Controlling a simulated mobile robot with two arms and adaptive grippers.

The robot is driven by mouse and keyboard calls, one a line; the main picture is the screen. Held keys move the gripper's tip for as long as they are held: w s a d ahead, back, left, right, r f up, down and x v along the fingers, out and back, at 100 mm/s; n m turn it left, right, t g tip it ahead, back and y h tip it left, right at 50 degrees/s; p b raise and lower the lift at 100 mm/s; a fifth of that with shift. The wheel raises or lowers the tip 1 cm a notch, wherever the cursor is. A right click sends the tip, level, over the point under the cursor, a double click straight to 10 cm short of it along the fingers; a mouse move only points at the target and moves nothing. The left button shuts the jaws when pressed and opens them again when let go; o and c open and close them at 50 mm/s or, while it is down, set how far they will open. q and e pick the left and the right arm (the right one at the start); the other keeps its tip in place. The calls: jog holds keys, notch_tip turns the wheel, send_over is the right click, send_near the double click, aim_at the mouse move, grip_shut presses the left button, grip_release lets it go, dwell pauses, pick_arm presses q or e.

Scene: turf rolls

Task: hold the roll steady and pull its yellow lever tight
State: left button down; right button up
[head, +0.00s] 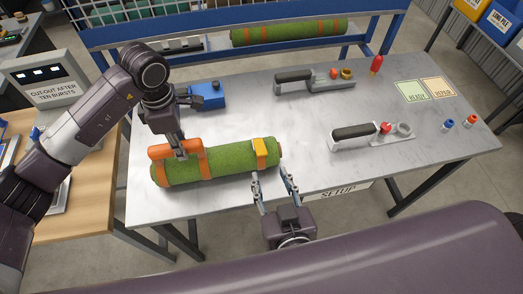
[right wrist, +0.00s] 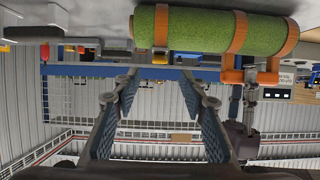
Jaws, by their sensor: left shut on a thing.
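The green turf roll (head: 228,161) lies on the metal table with orange straps around it. An orange handle (head: 160,151) stands at its left end. My left gripper (head: 180,151) is shut on this handle. The yellow lever (head: 260,152) sits on the roll's right part; it also shows in the right wrist view (right wrist: 160,28). My right gripper (head: 271,174) is open and empty at the table's front edge, just short of the lever, with its fingers pointing toward it. In the right wrist view the picture is upside down and nothing is between the fingers (right wrist: 160,97).
Two black-handled tools (head: 352,132) (head: 294,76) lie on the table to the right and behind. A blue box (head: 207,96) stands behind the roll. Another turf roll (head: 290,31) lies on the blue rack at the back. The table right of the roll has free room.

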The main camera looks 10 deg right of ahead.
aim_at(262, 151)
jog(key=x, duration=1.1)
jog(key=shift+w, duration=0.3)
grip_shut()
